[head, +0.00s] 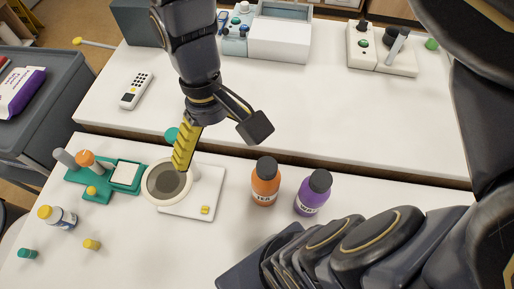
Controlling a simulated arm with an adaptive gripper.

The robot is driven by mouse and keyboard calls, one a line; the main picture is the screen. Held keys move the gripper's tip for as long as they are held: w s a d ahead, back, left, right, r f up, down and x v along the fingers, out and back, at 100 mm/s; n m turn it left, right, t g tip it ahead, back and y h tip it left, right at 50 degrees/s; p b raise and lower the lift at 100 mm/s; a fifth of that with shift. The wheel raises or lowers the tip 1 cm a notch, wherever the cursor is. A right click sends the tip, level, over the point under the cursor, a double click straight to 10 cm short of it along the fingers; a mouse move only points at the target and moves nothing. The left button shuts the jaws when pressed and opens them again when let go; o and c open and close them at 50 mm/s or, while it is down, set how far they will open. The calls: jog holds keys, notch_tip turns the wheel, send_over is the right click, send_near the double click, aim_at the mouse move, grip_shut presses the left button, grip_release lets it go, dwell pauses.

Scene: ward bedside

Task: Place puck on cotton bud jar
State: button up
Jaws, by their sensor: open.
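My gripper (218,140) is open, with one yellow-striped finger and one dark finger pad spread apart and nothing seen between them. The striped finger hangs at the upper right edge of a round piece with a pale rim and dark grey centre (167,187). I cannot tell if they touch. This round piece overlaps the left side of a white square plate (190,213). I cannot tell for sure whether it is the puck or the jar's top. A teal round piece (171,134) is partly hidden behind the striped finger. No cotton bud jar can be clearly made out.
A teal holder (97,196) stands left of the plate. An orange bottle (265,182) and a purple bottle (314,193) stand right. A yellow-capped bottle (60,218) and small green (28,254) and yellow (91,244) pieces lie front left. The rear table's middle is clear.

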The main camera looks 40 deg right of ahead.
jog(key=s, duration=0.7)
jog(key=shift+d+f+t+h, duration=0.2)
jog(key=shift+d+t+h, duration=0.1)
jog(key=shift+t, duration=0.1)
